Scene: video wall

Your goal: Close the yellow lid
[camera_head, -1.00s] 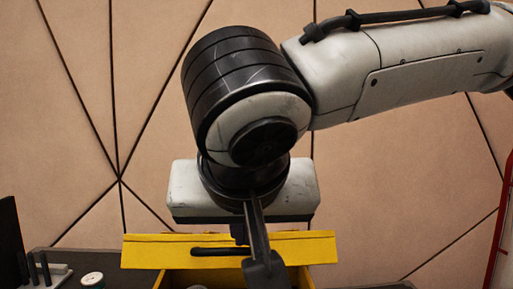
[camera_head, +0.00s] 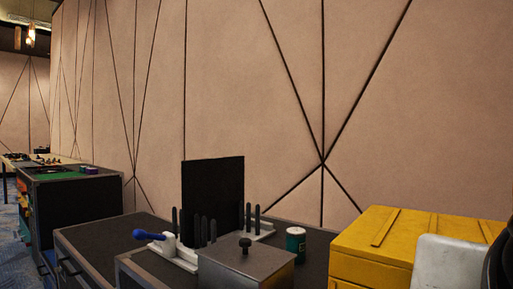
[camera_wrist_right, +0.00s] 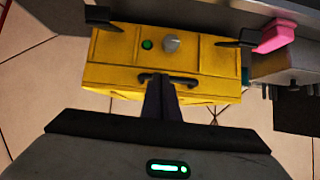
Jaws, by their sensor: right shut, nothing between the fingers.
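The yellow lid (camera_head: 400,228), with raised ribs, lies flat on top of the yellow box (camera_head: 368,271) at the right of the head view. In the head view only pale and black parts of my right arm show at the right edge. My left gripper is out of view.
A grey metal box (camera_head: 245,270) with a knob, a green can (camera_head: 296,243), a black upright panel (camera_head: 212,195) and a blue-handled tool (camera_head: 148,235) stand left of the yellow box. A pink object (camera_wrist_right: 275,37) shows in the wrist view. A panelled wall stands behind.

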